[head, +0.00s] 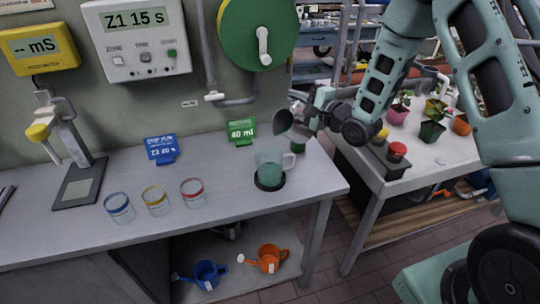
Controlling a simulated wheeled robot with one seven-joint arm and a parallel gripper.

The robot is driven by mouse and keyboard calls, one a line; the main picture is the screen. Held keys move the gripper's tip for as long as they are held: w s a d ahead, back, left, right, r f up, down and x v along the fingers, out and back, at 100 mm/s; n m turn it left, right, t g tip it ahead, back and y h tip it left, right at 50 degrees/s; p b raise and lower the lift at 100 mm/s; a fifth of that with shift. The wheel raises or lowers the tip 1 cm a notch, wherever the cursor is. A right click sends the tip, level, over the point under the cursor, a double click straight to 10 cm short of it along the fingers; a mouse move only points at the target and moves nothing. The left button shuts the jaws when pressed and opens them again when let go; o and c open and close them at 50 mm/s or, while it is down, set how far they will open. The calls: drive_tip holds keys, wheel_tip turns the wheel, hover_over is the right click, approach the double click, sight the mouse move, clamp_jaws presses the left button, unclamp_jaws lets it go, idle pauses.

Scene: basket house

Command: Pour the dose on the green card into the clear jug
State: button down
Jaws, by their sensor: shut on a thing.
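The clear jug (270,160) stands upright on a dark round pad (262,184) near the right end of the bench, its handle to the right. Greenish liquid appears to be in its lower part. The green card (241,130) reads "40 ml" and stands behind the jug, to its left. My gripper (298,119) is just above and behind the jug, to its right. It is shut on a container whose grey rounded part (283,121) shows at the left; the rest is mostly hidden. A green part (299,146) shows below the gripper. I cannot make out a stream.
A blue card (161,148) stands left of the green one. Three clear cups, blue-rimmed (119,208), yellow-rimmed (156,200) and red-rimmed (193,193), stand at the front. A metre stand (80,187) is at the left. A plant table (440,152) is at the right.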

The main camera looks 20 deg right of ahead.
idle(0.4)
drive_tip(key=m, duration=0.1)
drive_tip(key=d+m+p, duration=0.1)
drive_tip(key=shift+w+d+r+m, duration=0.15)
drive_tip(key=shift+w+d+m, duration=0.05)
drive_tip(key=shift+w+m, duration=0.1)
drive_tip(key=w+d+f+m+p, duration=0.1)
drive_tip(key=w+d+f+m, duration=0.1)
drive_tip(key=d+f+m, duration=0.2)
drive_tip(key=shift+d+f+m, duration=0.25)
drive_tip(key=shift+f+m, duration=0.15)
drive_tip(key=shift+m, duration=1.2)
drive_tip(key=shift+w, duration=0.1)
